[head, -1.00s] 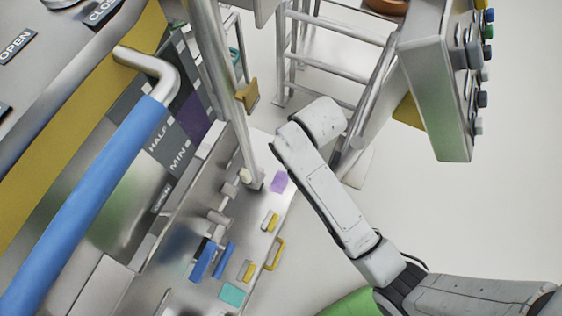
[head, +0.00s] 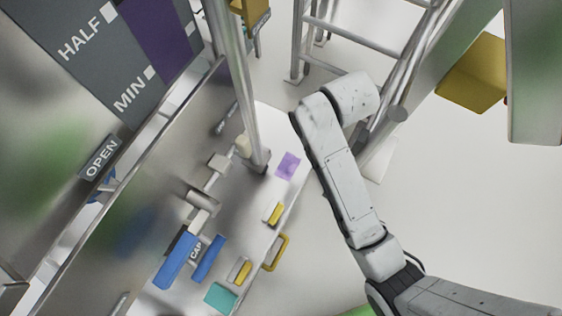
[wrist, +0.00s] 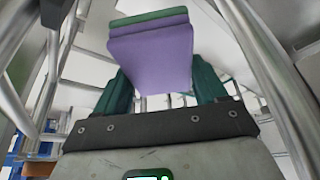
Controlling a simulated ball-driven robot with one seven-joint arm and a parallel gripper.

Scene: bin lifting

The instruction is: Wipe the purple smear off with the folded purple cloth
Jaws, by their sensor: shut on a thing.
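My gripper (wrist: 160,88) is shut on the folded purple cloth (wrist: 150,60) in the wrist view. The cloth sits between the dark teal fingers, with a green layer along its far edge. In the head view my arm shows, but the gripper and cloth are out of sight. A flat purple patch (head: 288,166) lies on the pale platform beside the foot of a metal post; I cannot tell for certain that it is the smear. The cloth's contact with any surface does not show.
The metal post (head: 240,90) rises beside the patch. Blue handles (head: 176,262), a yellow handle (head: 276,252) and a teal patch (head: 221,298) are nearby. A metal ladder frame (head: 345,35) stands behind. A yellow block (head: 471,74) is at right. Pale floor at right is open.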

